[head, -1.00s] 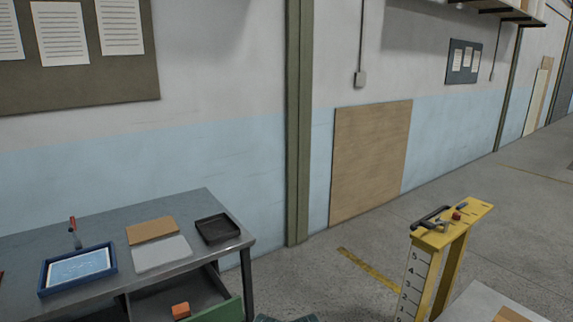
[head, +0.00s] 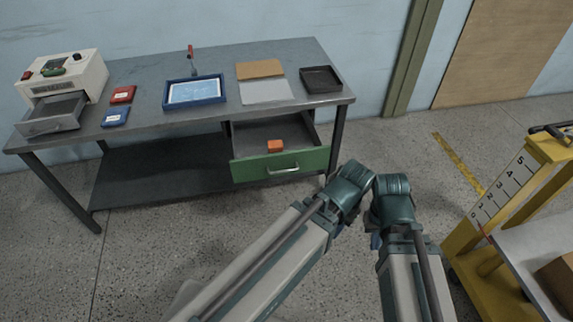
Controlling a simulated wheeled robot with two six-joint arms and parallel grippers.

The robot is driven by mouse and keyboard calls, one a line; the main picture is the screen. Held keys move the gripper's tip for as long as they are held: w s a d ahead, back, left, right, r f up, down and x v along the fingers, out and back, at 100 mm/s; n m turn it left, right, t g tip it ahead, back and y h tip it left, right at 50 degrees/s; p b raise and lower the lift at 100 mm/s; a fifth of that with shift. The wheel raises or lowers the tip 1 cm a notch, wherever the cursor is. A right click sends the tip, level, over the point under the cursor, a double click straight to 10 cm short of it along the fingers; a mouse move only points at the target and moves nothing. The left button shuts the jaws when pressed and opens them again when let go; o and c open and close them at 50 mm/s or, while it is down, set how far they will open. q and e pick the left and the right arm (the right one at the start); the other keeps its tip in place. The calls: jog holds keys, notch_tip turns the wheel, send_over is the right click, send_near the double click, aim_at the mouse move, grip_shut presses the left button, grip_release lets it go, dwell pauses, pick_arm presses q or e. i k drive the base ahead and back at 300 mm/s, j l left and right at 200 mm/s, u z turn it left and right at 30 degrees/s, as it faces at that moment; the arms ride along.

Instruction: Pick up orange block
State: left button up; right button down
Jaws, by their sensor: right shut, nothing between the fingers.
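The orange block (head: 275,146) lies inside the open drawer (head: 252,170) with a green front, under the right part of the grey workbench. My right gripper (head: 375,240) is mostly hidden by my own arm links, to the right of and in front of the drawer. It is shut and empty, apart from the block. My left gripper is not in view.
The workbench (head: 215,62) carries a blue-framed tray (head: 193,92), a black tray (head: 321,78), red and blue boxes and a cream machine (head: 66,75). A yellow stand (head: 510,180) with a scale is at right. Floor in front of the bench looks clear.

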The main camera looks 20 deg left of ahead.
aim_at(275, 146)
jog(key=u, duration=0.95)
